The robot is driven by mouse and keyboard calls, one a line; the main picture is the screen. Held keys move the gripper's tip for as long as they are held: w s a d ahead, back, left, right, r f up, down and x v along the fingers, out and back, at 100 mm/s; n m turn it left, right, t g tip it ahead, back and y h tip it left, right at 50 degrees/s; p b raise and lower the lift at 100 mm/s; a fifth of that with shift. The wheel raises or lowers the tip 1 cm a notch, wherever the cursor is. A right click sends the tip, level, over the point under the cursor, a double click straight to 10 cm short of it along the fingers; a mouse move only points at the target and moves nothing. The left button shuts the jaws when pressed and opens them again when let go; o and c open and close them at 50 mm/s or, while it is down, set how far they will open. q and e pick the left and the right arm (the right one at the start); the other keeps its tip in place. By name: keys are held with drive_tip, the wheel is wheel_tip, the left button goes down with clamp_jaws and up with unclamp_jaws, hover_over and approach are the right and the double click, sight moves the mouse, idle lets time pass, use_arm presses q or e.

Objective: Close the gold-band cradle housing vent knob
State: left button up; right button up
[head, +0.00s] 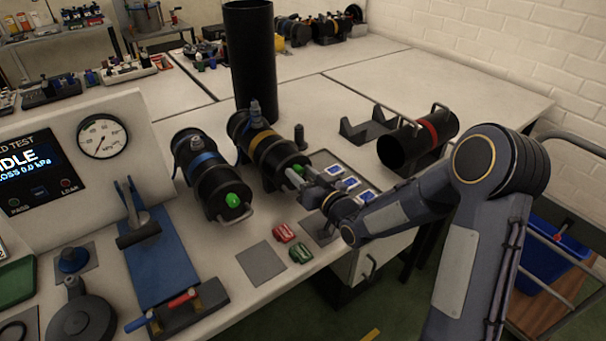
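The gold-band housing (249,132) is a black cylinder lying in a cradle near the middle of the table, with a yellow-gold band around it and a grey fitting (255,108) on top. A small green part (298,169) shows at its near end, mostly hidden by my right gripper. My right gripper (297,176) reaches in from the right, with its fingers at that end face. Its fingers are too small and overlapped to tell whether they are open, shut or touching the green part. My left gripper is not in view.
A blue-band housing (203,163) with a green end knob (233,200) lies close on the left. A tall black tube (251,60) stands behind. A red-band cylinder (432,132) lies to the right. Red (284,232) and green (300,252) blocks lie in front, by a grey pad (261,263).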

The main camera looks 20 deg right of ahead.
drive_tip(key=c, duration=0.8)
